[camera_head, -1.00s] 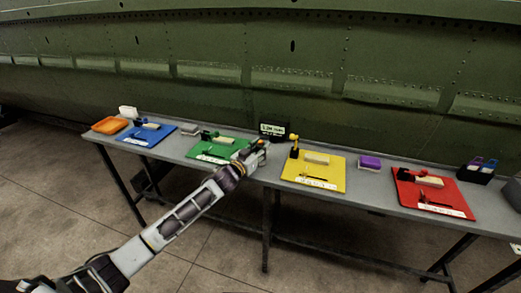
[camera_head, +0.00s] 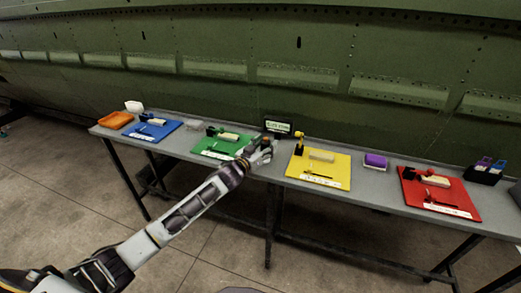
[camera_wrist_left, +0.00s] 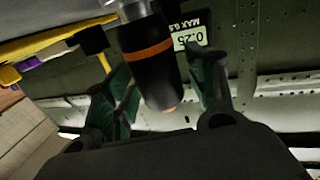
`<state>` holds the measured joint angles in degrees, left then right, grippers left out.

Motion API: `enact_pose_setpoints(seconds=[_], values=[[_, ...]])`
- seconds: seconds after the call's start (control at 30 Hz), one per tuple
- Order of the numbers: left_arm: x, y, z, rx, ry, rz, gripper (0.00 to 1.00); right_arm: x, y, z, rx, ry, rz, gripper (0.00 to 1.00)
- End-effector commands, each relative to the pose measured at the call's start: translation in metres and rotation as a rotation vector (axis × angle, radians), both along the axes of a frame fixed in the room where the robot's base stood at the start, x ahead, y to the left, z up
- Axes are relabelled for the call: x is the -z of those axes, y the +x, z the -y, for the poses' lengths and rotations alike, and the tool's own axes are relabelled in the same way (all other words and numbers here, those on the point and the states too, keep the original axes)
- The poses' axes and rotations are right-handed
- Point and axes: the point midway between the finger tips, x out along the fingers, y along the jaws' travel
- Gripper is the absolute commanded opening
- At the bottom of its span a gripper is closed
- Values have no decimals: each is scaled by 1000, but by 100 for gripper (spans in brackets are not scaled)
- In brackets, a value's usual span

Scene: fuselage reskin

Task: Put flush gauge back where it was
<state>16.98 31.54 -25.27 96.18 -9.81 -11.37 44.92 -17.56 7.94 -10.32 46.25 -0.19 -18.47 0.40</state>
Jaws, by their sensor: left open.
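A dark cylindrical tool with an orange band and a silver end, which looks like the flush gauge (camera_wrist_left: 148,62), shows in the left wrist view. It lies between the two green-lined fingers of my left gripper (camera_wrist_left: 165,92). The fingers are apart, with a visible gap on the right of the tool; contact on its left cannot be told. In the head view, my left gripper (camera_head: 262,153) is over the bench between the green mat (camera_head: 212,151) and the yellow mat (camera_head: 335,182). The tool's lower end is hidden. My right gripper is not in view.
The long grey bench (camera_head: 375,197) also holds a blue mat (camera_head: 147,137), a red mat (camera_head: 450,211), an orange tray (camera_head: 115,120) and a purple block (camera_head: 376,160). A small black sign (camera_head: 277,126) stands behind my gripper. The green fuselage (camera_head: 230,45) rises behind.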

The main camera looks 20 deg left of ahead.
Motion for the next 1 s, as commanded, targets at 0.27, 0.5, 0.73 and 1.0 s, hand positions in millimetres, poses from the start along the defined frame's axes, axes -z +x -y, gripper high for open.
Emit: enact_pose_setpoints(seconds=[0.27,0.5,0.73,1.0], values=[[-1,-8,-2,0,0,-1,56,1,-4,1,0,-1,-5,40],[-2,-25,-7,0,0,0,56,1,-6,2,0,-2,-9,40],[-1,-42,-13,0,0,0,56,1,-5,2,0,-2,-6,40],[-1,-62,-19,0,0,-1,56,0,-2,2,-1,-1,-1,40]])
